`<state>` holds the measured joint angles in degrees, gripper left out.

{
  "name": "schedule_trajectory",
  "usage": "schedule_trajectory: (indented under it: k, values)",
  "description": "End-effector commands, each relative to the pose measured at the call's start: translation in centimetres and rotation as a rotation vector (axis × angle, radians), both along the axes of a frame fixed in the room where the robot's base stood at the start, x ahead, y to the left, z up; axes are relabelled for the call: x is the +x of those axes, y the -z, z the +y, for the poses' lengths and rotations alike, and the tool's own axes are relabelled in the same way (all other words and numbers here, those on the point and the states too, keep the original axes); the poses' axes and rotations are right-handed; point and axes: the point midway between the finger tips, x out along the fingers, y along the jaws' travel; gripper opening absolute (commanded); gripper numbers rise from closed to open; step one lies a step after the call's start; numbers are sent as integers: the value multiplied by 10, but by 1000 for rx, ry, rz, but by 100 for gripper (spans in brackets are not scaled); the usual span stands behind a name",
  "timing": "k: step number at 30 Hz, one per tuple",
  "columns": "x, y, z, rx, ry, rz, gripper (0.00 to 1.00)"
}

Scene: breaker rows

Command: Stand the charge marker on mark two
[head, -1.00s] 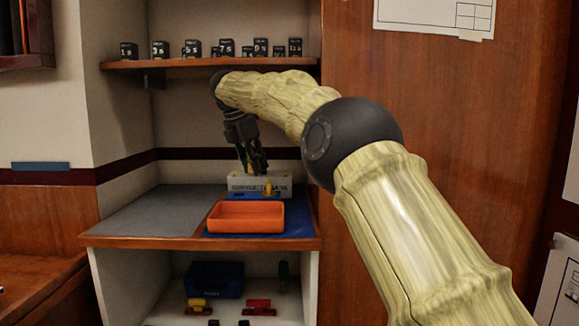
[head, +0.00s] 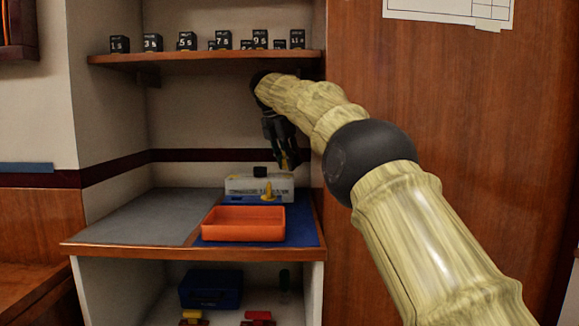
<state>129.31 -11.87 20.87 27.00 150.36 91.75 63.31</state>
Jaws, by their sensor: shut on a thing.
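My gripper (head: 287,164) hangs fingers down above the right end of a light grey unit (head: 240,187) on the bench. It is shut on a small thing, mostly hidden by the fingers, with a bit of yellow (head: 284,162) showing. I cannot tell for sure whether this is the charge marker. A yellow upright piece (head: 268,191) stands at the front of the unit, right of its middle. A black block (head: 260,171) shows at the unit's top, left of my fingers. The unit's lettering is too small to read, and I cannot make out mark two.
An orange tray (head: 243,236) stands on a blue mat (head: 305,236) in front of the unit. The grey mat (head: 150,222) at left is bare. Several numbered black blocks (head: 187,41) stand on the shelf (head: 205,58) above. A dark blue box (head: 210,290) sits below.

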Motion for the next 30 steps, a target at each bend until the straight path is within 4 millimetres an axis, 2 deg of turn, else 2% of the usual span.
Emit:
schedule_trajectory:
  k: [1, 2, 18, 19, 20, 30]
  values:
    - [-1, 15, 5, -3, -5, 3, 0]
    - [-1, 16, 5, -3, -4, 2, 0]
    - [-1, 20, 6, -2, -6, 3, 0]
    - [-1, 19, 6, -3, -6, 3, 30]
    - [-1, 19, 6, -2, -6, 3, 34]
    - [-1, 17, 7, -2, -6, 3, 34]
